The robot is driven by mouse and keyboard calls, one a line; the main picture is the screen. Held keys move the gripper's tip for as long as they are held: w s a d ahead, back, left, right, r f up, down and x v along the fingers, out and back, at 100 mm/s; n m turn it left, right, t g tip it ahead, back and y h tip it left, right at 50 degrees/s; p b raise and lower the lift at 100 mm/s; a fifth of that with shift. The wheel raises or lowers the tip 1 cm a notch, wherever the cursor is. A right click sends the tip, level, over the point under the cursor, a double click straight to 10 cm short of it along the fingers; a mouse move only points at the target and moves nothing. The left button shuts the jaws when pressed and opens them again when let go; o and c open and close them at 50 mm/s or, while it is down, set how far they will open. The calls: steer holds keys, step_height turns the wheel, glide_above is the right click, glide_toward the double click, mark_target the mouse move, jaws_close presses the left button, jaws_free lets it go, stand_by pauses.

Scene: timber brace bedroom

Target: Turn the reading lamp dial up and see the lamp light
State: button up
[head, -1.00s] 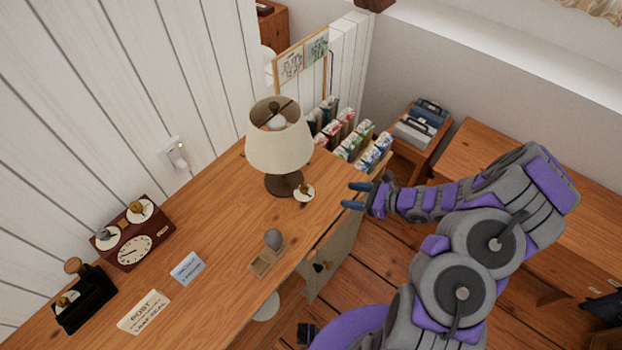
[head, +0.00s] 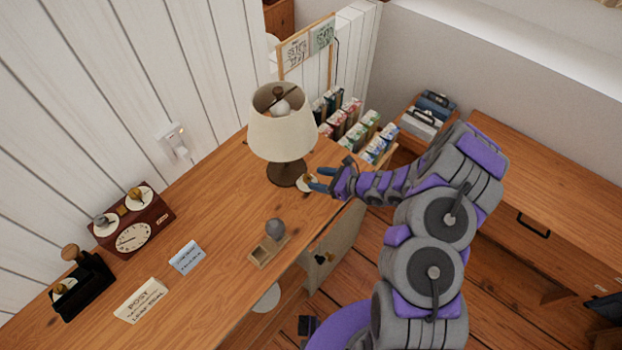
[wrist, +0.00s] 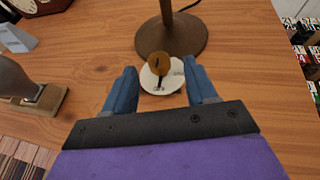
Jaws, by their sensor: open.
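The reading lamp (head: 282,137) stands on the wooden desk with a cream shade and a dark brown base (wrist: 171,34). Its bulb looks unlit. The dial, a brass knob (wrist: 159,65) on a white disc (wrist: 172,82), sits at the near edge of the lamp base. In the head view the dial (head: 306,183) is partly hidden by my fingers. My gripper (wrist: 163,88) is open, with one blue finger on either side of the white disc. The knob is just ahead of the fingertips, and I cannot tell whether they touch it.
A small wooden holder with a grey rounded knob (head: 275,228) stands on the desk, left of my gripper. A red-brown clock box (head: 132,218), a black stamp holder (head: 82,286) and cards lie farther left. Seed-packet-like cards (head: 366,131) stand behind the lamp. The desk between is clear.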

mark_target(309, 177)
steer(key=shift+b+x, duration=0.3)
steer(key=shift+x, duration=1.6)
steer(key=shift+c, duration=0.2)
steer(key=c, duration=1)
